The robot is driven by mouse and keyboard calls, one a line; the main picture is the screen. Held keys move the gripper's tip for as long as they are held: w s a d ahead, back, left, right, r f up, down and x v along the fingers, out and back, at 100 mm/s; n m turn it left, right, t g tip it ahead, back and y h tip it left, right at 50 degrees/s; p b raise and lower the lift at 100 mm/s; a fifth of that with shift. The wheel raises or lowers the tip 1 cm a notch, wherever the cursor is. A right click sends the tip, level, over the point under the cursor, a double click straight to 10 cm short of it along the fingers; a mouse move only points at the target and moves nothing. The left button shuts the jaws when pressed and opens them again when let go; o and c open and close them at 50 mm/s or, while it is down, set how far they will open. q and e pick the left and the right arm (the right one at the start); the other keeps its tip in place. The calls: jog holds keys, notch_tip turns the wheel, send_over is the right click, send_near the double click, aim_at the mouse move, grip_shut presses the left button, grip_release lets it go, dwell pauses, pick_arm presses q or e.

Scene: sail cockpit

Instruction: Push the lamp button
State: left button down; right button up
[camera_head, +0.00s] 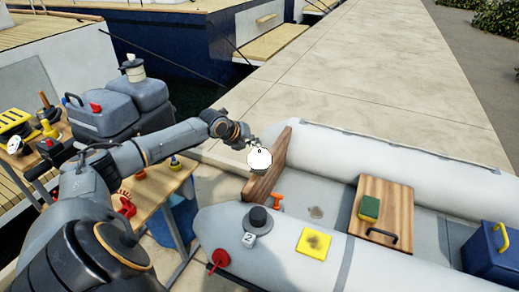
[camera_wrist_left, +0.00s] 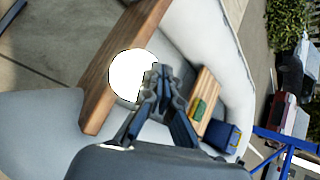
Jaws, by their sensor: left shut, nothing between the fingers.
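A round white lamp (camera_head: 259,161) stands out near the wooden transom board of the grey inflatable boat. A small dark dot shows near its top edge in the head view; I cannot tell whether it is the button. My left gripper (camera_head: 254,142) is shut and empty, right at the lamp's upper left in the head view. In the left wrist view the white lamp (camera_wrist_left: 130,76) is just left of the left gripper's fingertips (camera_wrist_left: 160,75), which partly overlap its right edge. I cannot tell whether they touch. My right gripper is not in view.
The wooden board (camera_head: 268,172) is beside the lamp. The boat's grey tube (camera_head: 290,250) carries a black knob, a red knob and a yellow pad (camera_head: 314,244). A wooden table (camera_head: 160,190) with tools stands left. Open concrete dock (camera_head: 330,80) lies behind.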

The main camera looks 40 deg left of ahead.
aim_at(255, 154)
pick_arm(q)
jog(key=shift+r, duration=0.1)
notch_tip(255, 154, up, 6)
jog(key=p, duration=0.5)
jog(key=shift+s+f, duration=0.1)
jog(key=shift+f, duration=0.1)
dwell(0.3)
